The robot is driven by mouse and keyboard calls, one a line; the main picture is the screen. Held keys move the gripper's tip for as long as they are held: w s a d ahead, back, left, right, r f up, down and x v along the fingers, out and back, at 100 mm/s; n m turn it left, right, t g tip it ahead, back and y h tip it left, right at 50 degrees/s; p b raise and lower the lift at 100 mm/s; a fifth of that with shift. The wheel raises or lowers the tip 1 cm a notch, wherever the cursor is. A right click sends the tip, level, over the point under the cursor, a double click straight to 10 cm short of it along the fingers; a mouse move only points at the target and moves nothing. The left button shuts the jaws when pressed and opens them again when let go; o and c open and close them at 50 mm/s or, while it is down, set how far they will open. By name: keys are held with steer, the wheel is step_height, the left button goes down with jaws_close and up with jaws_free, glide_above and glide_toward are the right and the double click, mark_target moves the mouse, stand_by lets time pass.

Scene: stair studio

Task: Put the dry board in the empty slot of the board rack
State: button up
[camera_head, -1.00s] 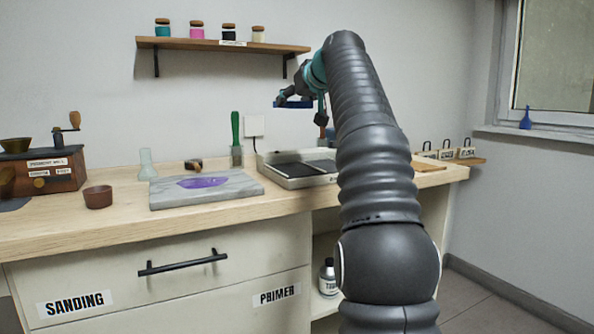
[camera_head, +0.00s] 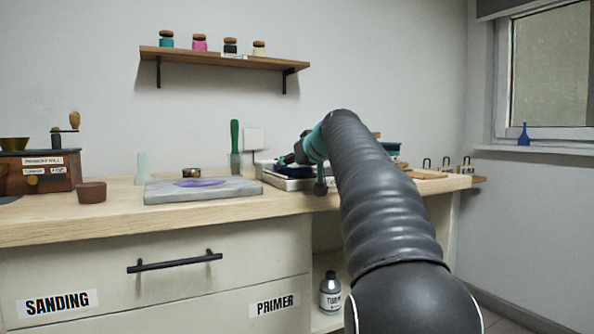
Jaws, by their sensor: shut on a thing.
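My gripper (camera_head: 287,160) is at the end of my bent arm, low over the pale tray (camera_head: 287,183) at the back of the counter. It is shut on a thin dark-blue thing, which I take for the dry board (camera_head: 299,157); it is small and partly hidden by my wrist. I cannot tell whether the board touches the tray. Behind my arm on the right, dark-blue and brown pieces (camera_head: 391,149) show in part; they may belong to the board rack. My arm hides most of them, and I cannot make out an empty slot.
A shelf with jars (camera_head: 225,61) hangs above. The counter's front left (camera_head: 70,227) is clear.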

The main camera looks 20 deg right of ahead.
steer(key=shift+f, duration=0.15)
steer(key=shift+f, duration=0.1)
steer(key=o, duration=1.5)
steer(key=shift+s, duration=0.1)
steer(key=v, duration=1.3)
steer(key=shift+s, duration=0.3)
